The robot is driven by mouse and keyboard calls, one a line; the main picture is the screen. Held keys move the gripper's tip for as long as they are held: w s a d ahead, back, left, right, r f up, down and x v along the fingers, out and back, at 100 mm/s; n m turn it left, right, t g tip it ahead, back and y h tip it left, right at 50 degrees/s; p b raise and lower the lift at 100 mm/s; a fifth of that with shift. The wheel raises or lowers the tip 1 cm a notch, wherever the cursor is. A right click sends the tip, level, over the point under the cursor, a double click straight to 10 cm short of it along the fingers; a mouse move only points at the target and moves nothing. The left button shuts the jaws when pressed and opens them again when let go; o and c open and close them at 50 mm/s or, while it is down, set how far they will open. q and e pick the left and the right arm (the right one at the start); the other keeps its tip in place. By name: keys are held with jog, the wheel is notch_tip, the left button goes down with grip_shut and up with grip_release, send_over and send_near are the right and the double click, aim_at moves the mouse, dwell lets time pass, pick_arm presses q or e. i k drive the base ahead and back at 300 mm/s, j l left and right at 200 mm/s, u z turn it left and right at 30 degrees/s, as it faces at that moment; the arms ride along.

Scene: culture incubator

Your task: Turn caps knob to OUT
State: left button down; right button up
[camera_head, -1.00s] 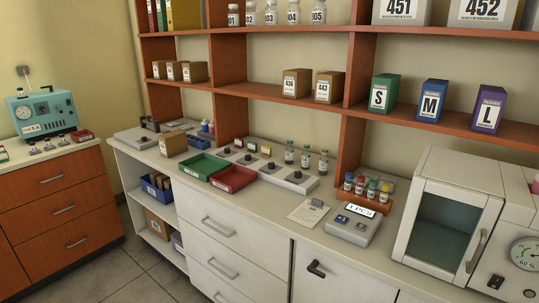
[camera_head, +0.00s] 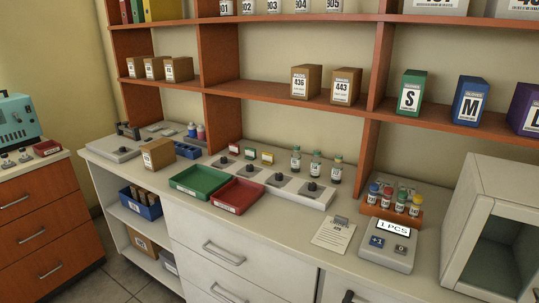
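A row of dark knobs stands on light grey bases along the counter, behind and to the right of the trays. They include a left knob (camera_head: 222,160), a middle knob (camera_head: 278,177) and a right knob (camera_head: 312,186). Their labels are too small to read, so I cannot tell which is the caps knob or where it points. Several vials with green caps (camera_head: 315,163) stand upright behind the right knobs. Neither of my grippers is in view.
A green tray (camera_head: 182,187) and a red tray (camera_head: 222,203) lie in front of the knobs. A paper sheet (camera_head: 332,237), a counting device (camera_head: 388,252) and a rack of colour-capped vials (camera_head: 372,211) are to the right. A white cabinet (camera_head: 480,190) stands at far right.

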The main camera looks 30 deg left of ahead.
aim_at(250, 167)
jog(key=i+j+z, duration=0.15)
jog(key=j, duration=0.7)
jog(key=i+j+z, duration=0.15)
jog(key=j, duration=0.65)
jog(key=j+z, duration=0.1)
jog(key=j, duration=0.75)
